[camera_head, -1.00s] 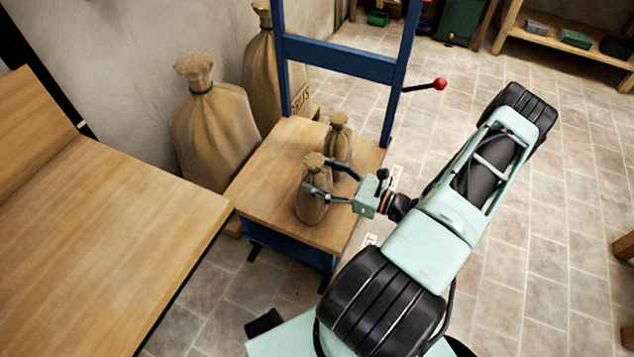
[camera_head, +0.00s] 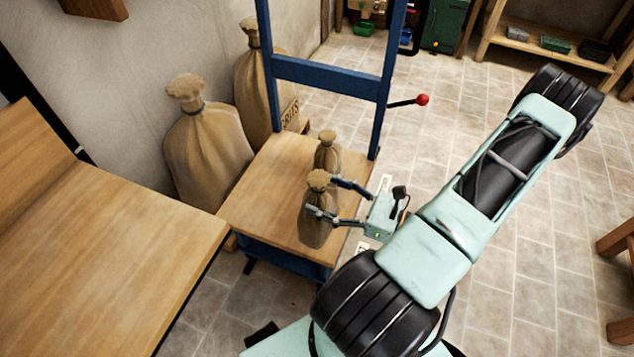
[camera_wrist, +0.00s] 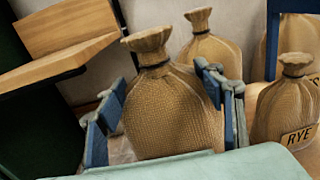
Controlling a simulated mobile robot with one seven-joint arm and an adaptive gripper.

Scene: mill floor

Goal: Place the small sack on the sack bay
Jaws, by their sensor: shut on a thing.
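My gripper (camera_head: 335,199) is shut on a small brown sack (camera_head: 317,228) with a tied neck, one finger on each side. The sack is upright at the front of a wooden platform (camera_head: 268,188) on a blue frame. I cannot tell whether its base touches the boards. In the wrist view the held sack (camera_wrist: 168,115) fills the middle between the fingers (camera_wrist: 165,108), its base hidden. A second small sack (camera_head: 327,148) stands just behind it; a sack marked RYE (camera_wrist: 272,108) shows at the right in the wrist view. No surface is labelled as the sack bay.
Two large sacks (camera_head: 203,150) (camera_head: 262,95) stand against the wall behind the platform. A wooden bench (camera_head: 120,250) with a bare top is at the left. The blue uprights (camera_head: 330,78) and a red-knobbed lever (camera_head: 422,99) rise at the platform's back.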

